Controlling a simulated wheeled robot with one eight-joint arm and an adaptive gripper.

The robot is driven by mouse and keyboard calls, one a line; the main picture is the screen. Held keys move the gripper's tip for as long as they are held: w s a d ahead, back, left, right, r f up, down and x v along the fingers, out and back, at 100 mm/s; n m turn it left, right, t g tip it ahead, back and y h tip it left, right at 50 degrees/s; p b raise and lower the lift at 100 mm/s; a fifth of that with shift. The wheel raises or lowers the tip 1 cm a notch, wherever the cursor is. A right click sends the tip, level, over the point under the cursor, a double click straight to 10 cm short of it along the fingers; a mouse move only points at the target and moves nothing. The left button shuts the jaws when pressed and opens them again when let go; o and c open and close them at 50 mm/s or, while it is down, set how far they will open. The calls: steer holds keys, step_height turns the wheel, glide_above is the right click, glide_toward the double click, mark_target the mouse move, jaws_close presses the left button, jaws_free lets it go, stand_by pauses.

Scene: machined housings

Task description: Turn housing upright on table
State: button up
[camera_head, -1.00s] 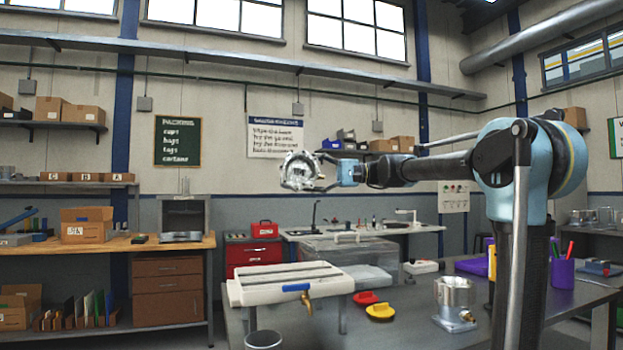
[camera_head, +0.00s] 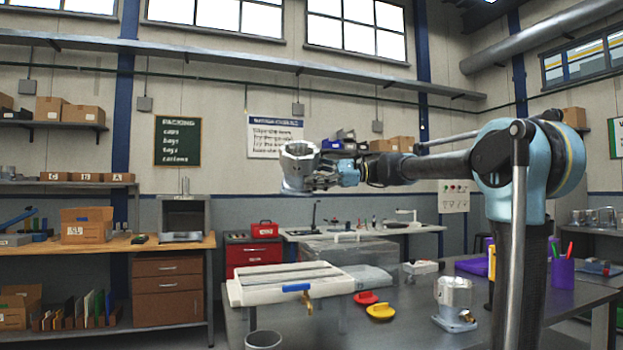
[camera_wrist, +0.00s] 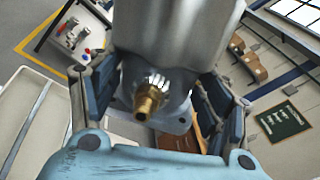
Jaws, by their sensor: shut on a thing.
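A silver machined housing (camera_head: 299,165) is held in the air, high above the table (camera_head: 400,325). My gripper (camera_head: 322,178) is shut on it from the right. In the head view its open end is up and its flange is down, close to upright. In the wrist view the housing's grey body (camera_wrist: 172,32) is between the fingers, with a brass fitting (camera_wrist: 147,101) sticking out toward the camera and the flange beyond it. The exact finger contact is partly hidden.
A second silver housing (camera_head: 454,298) stands on the table at right. A white slotted fixture (camera_head: 290,283) stands at left, with a grey cup (camera_head: 263,340) in front. Red (camera_head: 365,297) and yellow (camera_head: 380,312) pieces lie mid-table. A purple pen cup (camera_head: 562,273) is farther right.

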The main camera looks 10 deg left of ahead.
steer(key=m, duration=0.4)
steer(key=shift+m, duration=1.6)
